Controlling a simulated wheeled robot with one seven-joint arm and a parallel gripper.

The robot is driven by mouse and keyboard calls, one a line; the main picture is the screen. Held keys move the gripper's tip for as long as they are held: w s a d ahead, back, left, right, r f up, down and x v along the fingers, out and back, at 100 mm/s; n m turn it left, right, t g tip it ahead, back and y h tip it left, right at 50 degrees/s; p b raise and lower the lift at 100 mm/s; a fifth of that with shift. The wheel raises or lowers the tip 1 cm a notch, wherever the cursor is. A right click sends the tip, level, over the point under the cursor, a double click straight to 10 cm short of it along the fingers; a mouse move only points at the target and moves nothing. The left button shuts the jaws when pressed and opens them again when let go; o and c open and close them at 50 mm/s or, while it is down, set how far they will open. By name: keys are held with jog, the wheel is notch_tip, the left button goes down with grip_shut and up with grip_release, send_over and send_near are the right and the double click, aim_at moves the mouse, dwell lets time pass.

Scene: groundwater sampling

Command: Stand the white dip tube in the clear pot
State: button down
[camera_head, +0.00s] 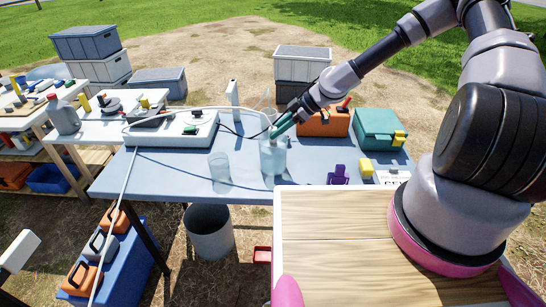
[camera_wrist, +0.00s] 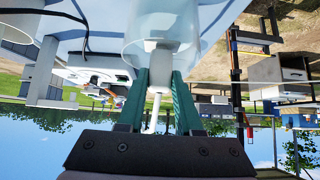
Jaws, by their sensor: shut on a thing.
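The clear pot (camera_head: 272,158) stands upright on the blue-grey table, right of its middle. My gripper (camera_head: 276,130) is at the pot's mouth, reaching in from the upper right with green fingers. In the wrist view, my gripper (camera_wrist: 159,78) is shut on the white dip tube (camera_wrist: 154,112), which runs between the fingers. A wider white end of the tube (camera_wrist: 158,57) shows through the clear wall of the pot (camera_wrist: 190,40), so it appears inside the pot. I cannot tell whether it touches the bottom.
A second clear vessel (camera_head: 219,168) stands left of the pot. A white hose (camera_head: 131,170) crosses the table's left side, near a pale instrument box (camera_head: 172,130). An orange case (camera_head: 324,121), a teal case (camera_head: 378,130) and a purple holder (camera_head: 338,175) are on the right.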

jog(key=c, duration=0.5)
grip_release()
jog(key=v, duration=1.1)
